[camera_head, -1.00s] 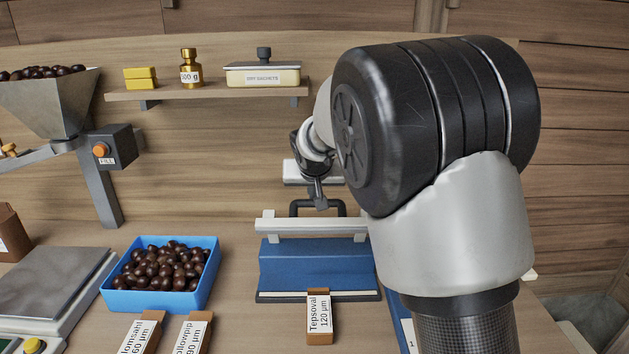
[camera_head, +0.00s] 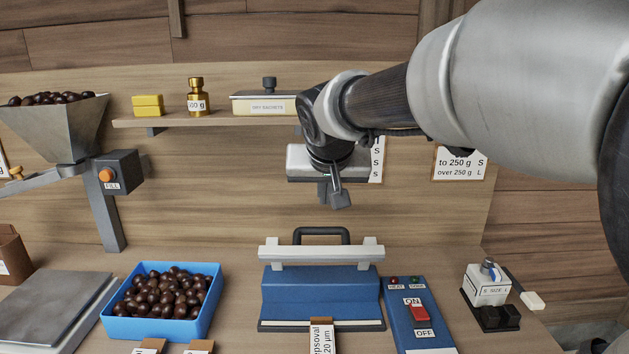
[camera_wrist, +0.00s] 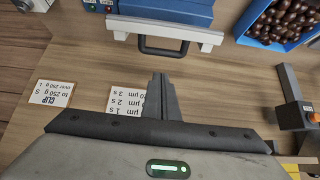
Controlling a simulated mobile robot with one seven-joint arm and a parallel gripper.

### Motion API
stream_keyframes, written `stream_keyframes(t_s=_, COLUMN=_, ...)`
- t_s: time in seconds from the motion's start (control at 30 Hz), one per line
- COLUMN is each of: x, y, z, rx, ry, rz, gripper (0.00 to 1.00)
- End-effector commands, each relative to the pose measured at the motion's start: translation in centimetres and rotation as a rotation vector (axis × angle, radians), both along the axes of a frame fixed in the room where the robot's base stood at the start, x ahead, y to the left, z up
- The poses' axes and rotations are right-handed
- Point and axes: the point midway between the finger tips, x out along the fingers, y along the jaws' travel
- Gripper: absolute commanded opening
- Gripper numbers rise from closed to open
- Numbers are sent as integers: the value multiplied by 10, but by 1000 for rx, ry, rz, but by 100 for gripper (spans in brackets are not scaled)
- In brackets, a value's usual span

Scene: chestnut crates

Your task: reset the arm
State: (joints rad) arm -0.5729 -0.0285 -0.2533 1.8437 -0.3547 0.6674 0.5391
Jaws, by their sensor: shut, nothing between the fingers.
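My gripper (camera_head: 335,196) hangs in the air in front of the wooden back wall, above the blue sealer. Its fingers are together with nothing between them. In the wrist view the shut fingers (camera_wrist: 163,88) show at the middle, apart from the sealer's black handle. My arm comes in from the upper right of the head view and covers part of the back wall and the right end of the shelf.
Below stand the blue sealer (camera_head: 322,292), a switch panel (camera_head: 417,310) and a small white device (camera_head: 487,288). A blue crate (camera_head: 160,328) of chestnuts, a scale (camera_head: 45,305) and a hopper (camera_head: 55,125) are left. A shelf (camera_head: 215,120) holds a dry sachets box (camera_head: 265,104).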

Motion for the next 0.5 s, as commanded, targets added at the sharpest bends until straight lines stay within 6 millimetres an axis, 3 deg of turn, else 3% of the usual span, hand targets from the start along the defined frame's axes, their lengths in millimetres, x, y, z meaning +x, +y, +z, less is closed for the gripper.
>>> stream_keyframes(t_s=0.03, x=-14, y=-16, z=13, rx=7, ry=11, rz=-10, gripper=0)
stream_keyframes(t_s=0.17, x=-69, y=-57, z=31, rx=18, ry=66, rz=-19, gripper=0)
stream_keyframes(t_s=0.2, x=-90, y=-69, z=35, rx=20, ry=86, rz=-20, gripper=0)
stream_keyframes(t_s=0.4, x=-192, y=-105, z=38, rx=15, ry=164, rz=-6, gripper=0)
stream_keyframes(t_s=0.5, x=-230, y=-111, z=32, rx=7, ry=191, rz=2, gripper=0)
